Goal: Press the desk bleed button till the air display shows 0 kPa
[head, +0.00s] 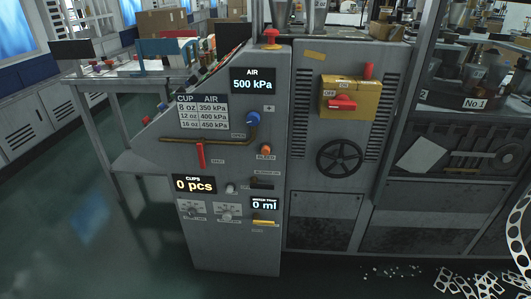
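The air display (253,80) on the front of the grey control desk (235,245) reads 500 kPa. An orange round button (266,149) sits below it on the right side of the desk, above a small label that seems to read BLEED. Nothing touches or covers the button. Neither of my grippers shows in the head view.
A blue knob (253,118) and brass pipe are above left of the button; a black lever (263,183) is below. A red mushroom button (271,36) tops the desk. A yellow switch box (365,98) and black handwheel (339,157) are right. Floor in front is clear.

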